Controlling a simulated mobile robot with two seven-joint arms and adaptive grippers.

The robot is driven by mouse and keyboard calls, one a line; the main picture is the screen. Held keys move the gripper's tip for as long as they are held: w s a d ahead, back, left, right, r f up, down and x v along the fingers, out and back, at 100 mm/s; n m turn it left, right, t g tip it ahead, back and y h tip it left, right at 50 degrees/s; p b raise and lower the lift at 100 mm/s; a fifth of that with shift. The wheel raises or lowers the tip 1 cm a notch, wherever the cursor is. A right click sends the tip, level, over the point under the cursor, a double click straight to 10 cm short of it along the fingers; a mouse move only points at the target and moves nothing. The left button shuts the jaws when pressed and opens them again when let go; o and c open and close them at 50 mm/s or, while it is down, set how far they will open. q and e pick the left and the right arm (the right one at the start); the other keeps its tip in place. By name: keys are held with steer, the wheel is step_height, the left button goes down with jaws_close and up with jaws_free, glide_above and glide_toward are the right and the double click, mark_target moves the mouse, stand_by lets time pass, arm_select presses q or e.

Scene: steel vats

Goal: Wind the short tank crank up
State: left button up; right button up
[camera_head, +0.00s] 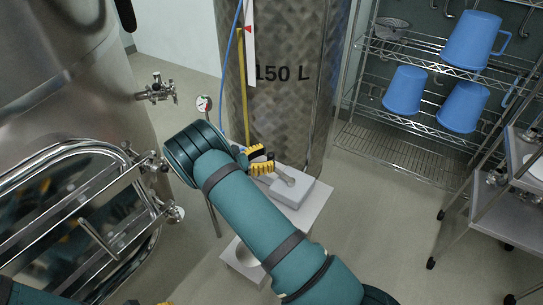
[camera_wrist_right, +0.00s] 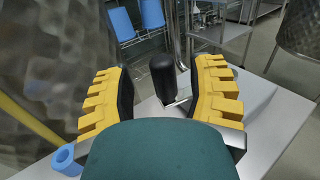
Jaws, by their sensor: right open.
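The crank's black upright handle (camera_wrist_right: 163,75) shows in the right wrist view, between the two yellow fingers of my right gripper (camera_wrist_right: 160,88). The fingers are spread apart, with a gap on both sides of the handle. In the head view my right gripper (camera_head: 262,161) is at the crank arm (camera_head: 285,178), above a grey box (camera_head: 294,190) on a pale platform beside the steel tank marked 150 L (camera_head: 283,110). The handle is hidden there by the gripper. Only a small yellow tip of my left gripper (camera_head: 164,303) shows at the bottom edge; its jaws are cut off.
A large steel vat (camera_head: 60,90) with an open glass-like hatch (camera_head: 95,215) and valves (camera_head: 155,90) stands at left. A wire rack (camera_head: 385,125) with blue jugs (camera_head: 405,90) is at back right. A steel cart (camera_head: 480,205) stands at right. The floor between is clear.

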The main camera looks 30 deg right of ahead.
steer(key=w+a, duration=0.1)
steer(key=a, duration=0.8)
steer(key=shift+w+a, duration=0.25)
steer(key=shift+w, duration=0.15)
